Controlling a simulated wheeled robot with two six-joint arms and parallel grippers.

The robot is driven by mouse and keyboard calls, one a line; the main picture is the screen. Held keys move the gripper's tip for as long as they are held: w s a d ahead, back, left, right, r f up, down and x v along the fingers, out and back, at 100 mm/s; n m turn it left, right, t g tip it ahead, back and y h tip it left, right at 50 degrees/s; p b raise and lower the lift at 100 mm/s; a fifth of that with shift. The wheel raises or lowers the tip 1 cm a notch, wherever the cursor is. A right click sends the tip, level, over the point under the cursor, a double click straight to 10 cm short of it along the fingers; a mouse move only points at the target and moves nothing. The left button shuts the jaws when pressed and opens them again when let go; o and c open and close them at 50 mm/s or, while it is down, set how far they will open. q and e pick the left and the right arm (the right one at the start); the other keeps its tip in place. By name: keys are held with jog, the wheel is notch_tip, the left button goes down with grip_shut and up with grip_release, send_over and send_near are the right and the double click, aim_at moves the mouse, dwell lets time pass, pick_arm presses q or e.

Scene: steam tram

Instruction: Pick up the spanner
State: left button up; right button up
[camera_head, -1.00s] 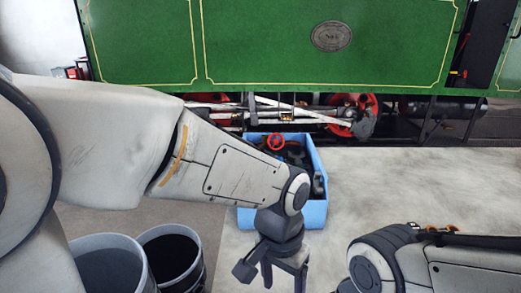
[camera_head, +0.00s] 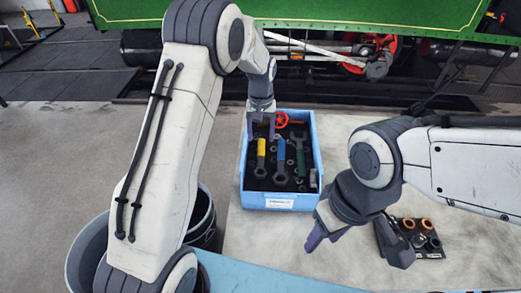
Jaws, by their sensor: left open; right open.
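A dark green tool (camera_head: 300,158) with a forked head, which looks like the spanner, lies toward the crate's right side. Beside it lie a blue-handled tool (camera_head: 281,155) and a yellow-handled tool (camera_head: 261,150). My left gripper (camera_head: 262,129) is open, pointing down over the crate's far left part, near the yellow-handled tool's top. I cannot tell whether it touches anything. My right gripper (camera_head: 357,252) is open and empty, to the right of the crate's near end.
A red handwheel (camera_head: 282,120) and small nuts lie in the crate. A dark holder with orange-ringed parts (camera_head: 420,235) is at the right. Dark buckets (camera_head: 203,220) stand at the left, partly behind my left arm.

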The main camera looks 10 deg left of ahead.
aim_at(261, 152)
pick_arm(q)
jog(key=shift+d+f, duration=0.2)
jog(key=shift+f, duration=0.65)
notch_tip(261, 152, down, 4)
jog(key=p, duration=0.2)
jog(key=shift+s+a+f+p, duration=0.1)
jog(key=shift+s+p, duration=0.05)
jog(key=shift+p, duration=0.25)
jog(key=shift+f, duration=0.55)
grip_shut()
